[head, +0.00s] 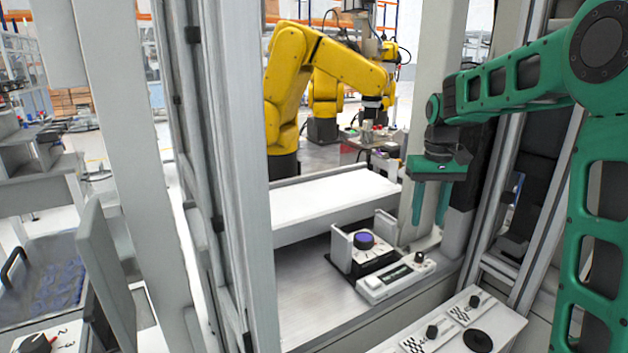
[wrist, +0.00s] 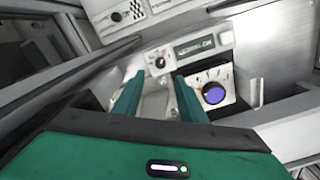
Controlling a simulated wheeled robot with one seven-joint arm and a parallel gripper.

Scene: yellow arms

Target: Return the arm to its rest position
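My green arm comes in from the right in the head view. My gripper (head: 430,204) points down at the right of the frame opening, with its two green fingers apart and nothing seen between them. In the wrist view my gripper (wrist: 152,92) also shows two spread fingers. The purple knob (wrist: 213,93) lies right of the fingers there, and the white device (wrist: 190,46) lies beyond them.
Grey posts (head: 235,180) stand left of the opening. A white slab (head: 335,198) lies behind the control boxes. A white panel with black knobs (head: 455,325) is at the front. Yellow robot arms (head: 290,85) stand behind. The metal surface (head: 315,300) left of the boxes is bare.

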